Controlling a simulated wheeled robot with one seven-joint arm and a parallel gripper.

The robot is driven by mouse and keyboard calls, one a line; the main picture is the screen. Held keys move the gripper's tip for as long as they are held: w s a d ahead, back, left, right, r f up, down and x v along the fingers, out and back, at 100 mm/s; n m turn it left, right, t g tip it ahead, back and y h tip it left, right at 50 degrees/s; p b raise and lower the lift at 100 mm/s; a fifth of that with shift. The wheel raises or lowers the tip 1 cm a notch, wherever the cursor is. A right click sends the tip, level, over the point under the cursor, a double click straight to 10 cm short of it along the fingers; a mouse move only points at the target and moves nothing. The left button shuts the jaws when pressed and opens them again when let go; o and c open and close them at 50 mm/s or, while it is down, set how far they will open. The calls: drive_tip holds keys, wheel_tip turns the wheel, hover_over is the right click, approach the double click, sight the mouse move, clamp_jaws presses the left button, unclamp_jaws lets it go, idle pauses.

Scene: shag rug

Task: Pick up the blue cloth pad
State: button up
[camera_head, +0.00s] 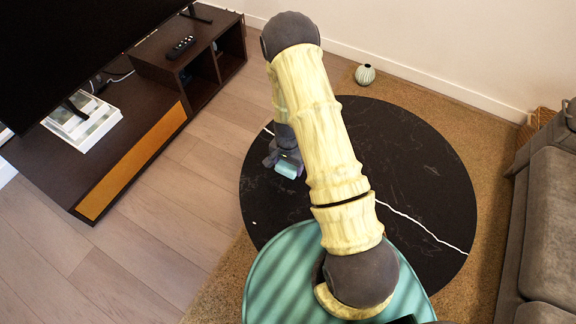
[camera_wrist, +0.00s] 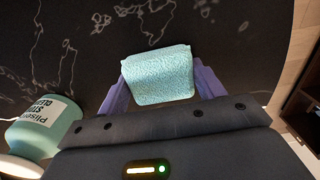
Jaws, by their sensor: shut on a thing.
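The blue cloth pad (camera_wrist: 158,76) is a small, light blue, textured block. In the wrist view it sits between the two purple fingers of my gripper (camera_wrist: 160,88), which are shut on it from both sides. In the head view the pad (camera_head: 286,169) shows at the end of my gripper (camera_head: 285,163), over the left part of the round black table (camera_head: 420,170). I cannot tell whether the pad touches the table top.
A teal container with a printed label (camera_wrist: 45,132) stands close by at lower left in the wrist view. In the head view, a dark TV cabinet (camera_head: 150,125) with a remote (camera_head: 181,47) is at left, a grey sofa (camera_head: 548,225) at right, and a striped vase (camera_head: 365,75) behind the table.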

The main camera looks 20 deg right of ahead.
sight(288, 165)
drive_tip(key=shift+r, duration=0.1)
wheel_tip(288, 165, up, 10)
drive_tip(key=p, duration=0.2)
drive_tip(key=shift+p, duration=0.3)
drive_tip(key=o, duration=0.4)
drive_tip(key=shift+c, duration=1.1)
drive_tip(key=w+r+n, duration=0.1)
drive_tip(key=n, duration=0.1)
drive_tip(key=w+r+n, duration=0.1)
drive_tip(key=r+n, duration=0.1)
drive_tip(key=n, duration=0.1)
drive_tip(key=w+r+n, duration=0.1)
drive_tip(key=r+n, duration=0.1)
drive_tip(key=n, duration=0.1)
drive_tip(key=shift+w+r, duration=0.2)
drive_tip(key=shift+r+n, duration=0.2)
drive_tip(key=shift+n, duration=0.3)
